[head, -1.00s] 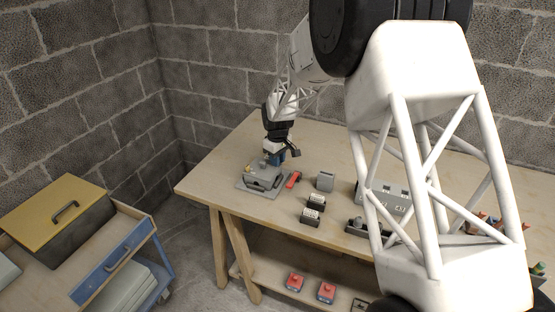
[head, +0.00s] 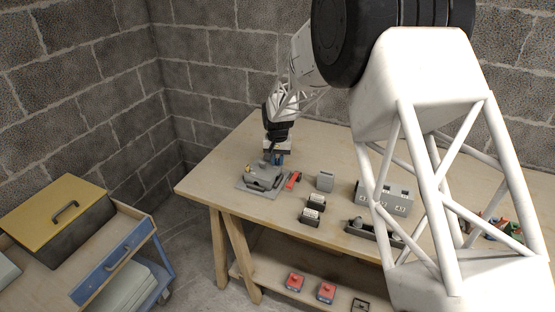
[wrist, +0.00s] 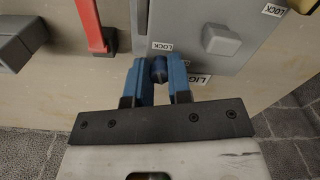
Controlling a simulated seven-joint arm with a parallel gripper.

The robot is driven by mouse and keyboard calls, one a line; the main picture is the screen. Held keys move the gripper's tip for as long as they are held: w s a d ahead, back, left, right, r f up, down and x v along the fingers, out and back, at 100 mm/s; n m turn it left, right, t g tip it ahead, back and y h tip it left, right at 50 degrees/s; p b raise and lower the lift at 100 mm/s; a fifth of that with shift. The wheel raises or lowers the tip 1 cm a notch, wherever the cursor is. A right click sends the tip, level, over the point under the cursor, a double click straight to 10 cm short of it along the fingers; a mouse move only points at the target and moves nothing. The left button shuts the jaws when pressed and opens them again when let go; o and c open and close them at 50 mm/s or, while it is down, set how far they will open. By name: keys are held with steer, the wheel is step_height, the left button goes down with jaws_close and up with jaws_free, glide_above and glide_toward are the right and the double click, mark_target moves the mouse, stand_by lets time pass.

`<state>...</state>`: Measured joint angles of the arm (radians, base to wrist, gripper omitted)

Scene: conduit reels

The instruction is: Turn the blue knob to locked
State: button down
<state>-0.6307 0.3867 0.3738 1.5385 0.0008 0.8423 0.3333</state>
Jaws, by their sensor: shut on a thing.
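The blue knob (wrist: 159,70) is a small dark blue cylinder at the edge of a grey panel (wrist: 185,22) in the wrist view. In the head view my gripper (head: 278,159) is down at the back of the grey panel (head: 258,190). The knob is hidden there, and I cannot tell which way it points.
A red lever (wrist: 92,22) stands beside the panel, and a grey block knob (wrist: 221,40) is on it. The bench's left edge is close.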

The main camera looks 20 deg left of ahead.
mark_target(278, 159)
steer(key=m, duration=0.3)
steer(key=shift+m, duration=0.3)
stand_by(0.4)
steer(key=c, duration=1)
jaws_free()
steer(key=shift+c, duration=0.2)
steer(key=shift+r, duration=0.1)
steer(key=shift+r, duration=3.8)
steer(key=shift+d+r, duration=0.1)
